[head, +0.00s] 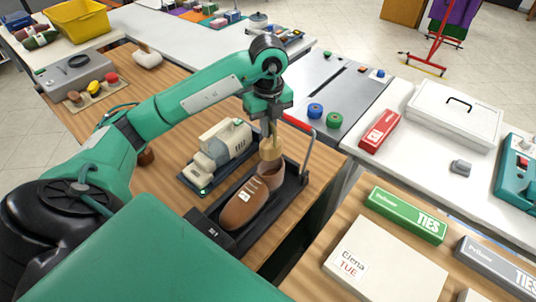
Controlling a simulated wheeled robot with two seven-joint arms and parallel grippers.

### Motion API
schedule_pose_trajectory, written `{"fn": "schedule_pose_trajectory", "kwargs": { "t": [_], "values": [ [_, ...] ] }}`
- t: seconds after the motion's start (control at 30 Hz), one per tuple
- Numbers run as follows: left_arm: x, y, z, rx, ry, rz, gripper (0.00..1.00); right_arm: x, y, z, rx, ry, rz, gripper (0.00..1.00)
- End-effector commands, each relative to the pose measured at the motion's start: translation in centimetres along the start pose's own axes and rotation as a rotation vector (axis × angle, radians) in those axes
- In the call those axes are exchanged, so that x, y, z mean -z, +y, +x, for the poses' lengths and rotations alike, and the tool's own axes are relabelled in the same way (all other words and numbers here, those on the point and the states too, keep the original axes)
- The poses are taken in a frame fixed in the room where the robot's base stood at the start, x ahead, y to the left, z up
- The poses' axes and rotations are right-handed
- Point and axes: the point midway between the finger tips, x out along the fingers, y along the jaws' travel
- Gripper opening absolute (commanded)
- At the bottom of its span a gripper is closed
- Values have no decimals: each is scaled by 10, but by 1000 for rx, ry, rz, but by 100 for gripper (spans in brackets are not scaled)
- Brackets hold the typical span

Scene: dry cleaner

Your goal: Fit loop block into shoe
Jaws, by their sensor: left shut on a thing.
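A brown shoe (240,206) lies on a black tray-like stand (288,198) with an upright post at its far right. My left gripper (270,132) points down above the shoe's far, open end. It is shut on the loop block (270,150), a light wooden piece. The block's lower end is at or just inside the shoe opening; I cannot tell how deep it sits. My right gripper does not show.
A beige and grey device (223,148) stands close left of the shoe. A green ties box (405,215) and a cream box (382,268) lie at the right.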

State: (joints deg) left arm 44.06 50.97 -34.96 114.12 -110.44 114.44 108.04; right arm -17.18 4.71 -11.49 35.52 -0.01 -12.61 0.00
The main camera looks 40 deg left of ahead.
Motion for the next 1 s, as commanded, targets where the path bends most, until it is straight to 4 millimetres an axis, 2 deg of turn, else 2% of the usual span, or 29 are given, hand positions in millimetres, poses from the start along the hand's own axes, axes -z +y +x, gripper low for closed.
{"fn": "schedule_pose_trajectory", "kwargs": {
  "t": [0.03, 0.2, 0.47, 0.7, 1.0],
  "values": [
    [0, 2, 13, -9, 2, 0, 0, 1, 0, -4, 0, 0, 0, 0],
    [0, 2, 47, -6, 0, 1, 0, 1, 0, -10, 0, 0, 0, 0],
    [0, 1, 69, -3, 0, 0, 0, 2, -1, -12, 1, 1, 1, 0],
    [1, 1, 102, -4, 1, 0, 0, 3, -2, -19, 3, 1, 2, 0],
    [1, 1, 107, -2, -1, 1, 0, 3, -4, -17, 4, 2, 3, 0]
  ]
}}
